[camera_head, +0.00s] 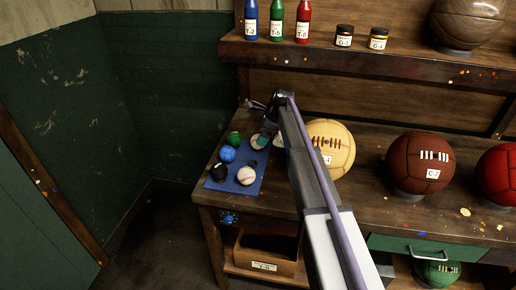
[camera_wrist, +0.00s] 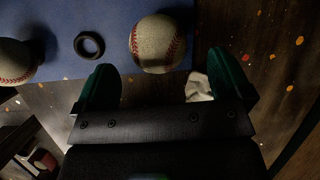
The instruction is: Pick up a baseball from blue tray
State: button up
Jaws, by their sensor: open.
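The blue tray (camera_head: 229,187) lies flat on the left end of the wooden bench and fills the top of the wrist view (camera_wrist: 60,18). A white baseball with red stitching (camera_head: 246,176) sits at its near side. Another baseball (camera_head: 257,142) is at the far side, partly hidden by my gripper (camera_head: 264,138). In the wrist view, one baseball (camera_wrist: 158,43) is just beyond the gap between the green fingers of my gripper (camera_wrist: 164,84), apart from them. Another baseball (camera_wrist: 14,60) is at the left edge. My gripper is open and empty.
Green (camera_head: 234,139), blue (camera_head: 227,153) and black (camera_head: 219,171) balls line the tray's left side. A black ring (camera_wrist: 89,45) lies on the tray. A large cream ball (camera_head: 331,148) stands right of my arm. A shelf (camera_head: 370,62) with bottles overhangs behind.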

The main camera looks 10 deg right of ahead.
aim_at(258, 135)
jog(key=b+x, duration=0.5)
jog(key=shift+s+a+f, duration=0.1)
jog(key=shift+a+f, duration=0.05)
jog(key=shift+f, duration=0.05)
jog(key=shift+r, duration=0.3)
jog(key=shift+c, duration=0.3)
jog(key=c, duration=1)
jog(key=shift+o, duration=0.2)
jog(key=shift+p, duration=0.3)
notch_tip(258, 135, up, 10)
jog(key=p, duration=1)
jog(key=shift+r, duration=0.15)
